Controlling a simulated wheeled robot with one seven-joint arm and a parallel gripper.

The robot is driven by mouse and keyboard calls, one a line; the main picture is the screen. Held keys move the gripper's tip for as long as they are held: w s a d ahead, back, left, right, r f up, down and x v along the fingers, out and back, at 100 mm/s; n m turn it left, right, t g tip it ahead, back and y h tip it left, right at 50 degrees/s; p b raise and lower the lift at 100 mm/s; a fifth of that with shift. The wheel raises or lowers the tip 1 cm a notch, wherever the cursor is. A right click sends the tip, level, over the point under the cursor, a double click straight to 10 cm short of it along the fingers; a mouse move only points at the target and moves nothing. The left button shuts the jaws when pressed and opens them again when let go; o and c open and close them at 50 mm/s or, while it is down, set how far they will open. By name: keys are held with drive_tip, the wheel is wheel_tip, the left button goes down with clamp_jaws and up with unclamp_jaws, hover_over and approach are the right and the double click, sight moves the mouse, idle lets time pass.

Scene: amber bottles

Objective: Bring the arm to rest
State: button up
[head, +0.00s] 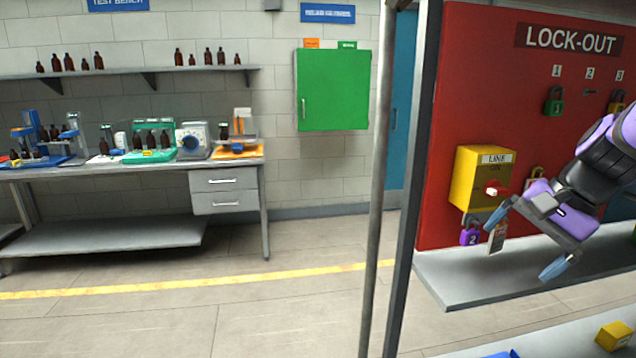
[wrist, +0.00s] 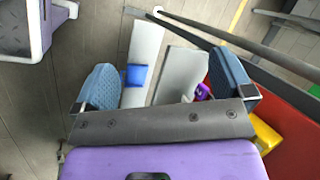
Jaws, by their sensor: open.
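My arm reaches in from the right in the head view. My gripper (head: 528,242) is open, with its two blue fingertips wide apart and nothing between them. It hangs in front of the red lock-out board (head: 470,80), just right of and below the yellow LINE switch box (head: 480,178). In the wrist view the open gripper (wrist: 165,85) shows its fingers over a grey shelf, a pale surface and the floor. A purple padlock (head: 469,236) and a tag (head: 497,238) hang under the box, close to the upper fingertip; whether it touches them I cannot tell.
A grey ledge (head: 450,285) runs below the board. A green padlock (head: 553,101) hangs on hook 1. A yellow block (head: 614,336) lies at the lower right. A dark post (head: 412,170) stands left of the board. The bench (head: 130,172) with amber bottles is far left, beyond open floor.

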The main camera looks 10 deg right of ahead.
drive_tip(key=s+a+r+n+t+h, duration=0.2)
drive_tip(key=s+a+r+n+h, duration=0.2)
drive_tip(key=s+n, duration=0.5)
drive_tip(key=shift+a+r+n, duration=0.75)
drive_tip(key=shift+r+n, duration=0.25)
drive_tip(key=shift+r, duration=0.1)
drive_tip(key=shift+s, duration=0.1)
